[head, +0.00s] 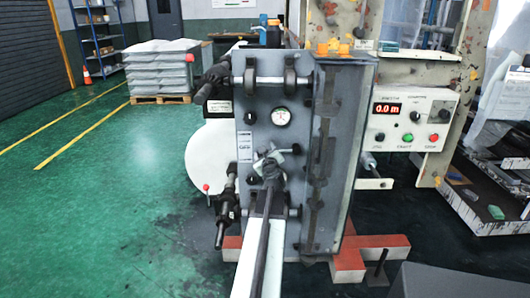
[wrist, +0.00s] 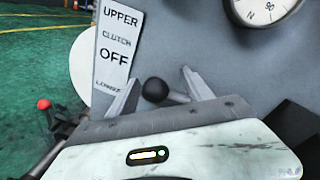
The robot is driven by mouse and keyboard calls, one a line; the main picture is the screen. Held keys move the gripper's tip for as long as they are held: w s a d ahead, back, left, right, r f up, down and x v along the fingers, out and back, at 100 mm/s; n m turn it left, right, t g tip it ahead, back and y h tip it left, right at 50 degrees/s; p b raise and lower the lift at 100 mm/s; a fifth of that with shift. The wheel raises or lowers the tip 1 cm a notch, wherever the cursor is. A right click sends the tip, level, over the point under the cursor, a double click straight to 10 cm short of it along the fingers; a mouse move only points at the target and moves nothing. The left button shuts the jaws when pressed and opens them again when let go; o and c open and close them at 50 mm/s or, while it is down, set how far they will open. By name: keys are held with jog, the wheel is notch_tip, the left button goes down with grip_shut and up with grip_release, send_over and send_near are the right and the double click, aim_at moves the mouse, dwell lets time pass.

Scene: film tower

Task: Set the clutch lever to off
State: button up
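A white label (wrist: 118,45) reading UPPER, CLUTCH, OFF, LOWER is on the grey panel above and left of the knob. My gripper (wrist: 162,76) is open, with one finger left of the knob and one right of it. I cannot tell whether either finger touches it. In the head view my gripper (head: 273,157) is at the front panel of the grey machine (head: 262,90), and the knob is hard to make out there.
A round gauge (head: 281,117) sits on the panel above my gripper. A red-tipped lever (head: 206,187) and black fittings stick out at the machine's left. A control box (head: 411,118) with a red display is to the right. Green floor (head: 110,190) is clear at left.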

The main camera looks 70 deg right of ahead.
jog(key=v, duration=0.7)
jog(key=shift+s+a+p, duration=0.15)
jog(key=shift+a+p, duration=0.15)
jog(key=shift+a, duration=0.05)
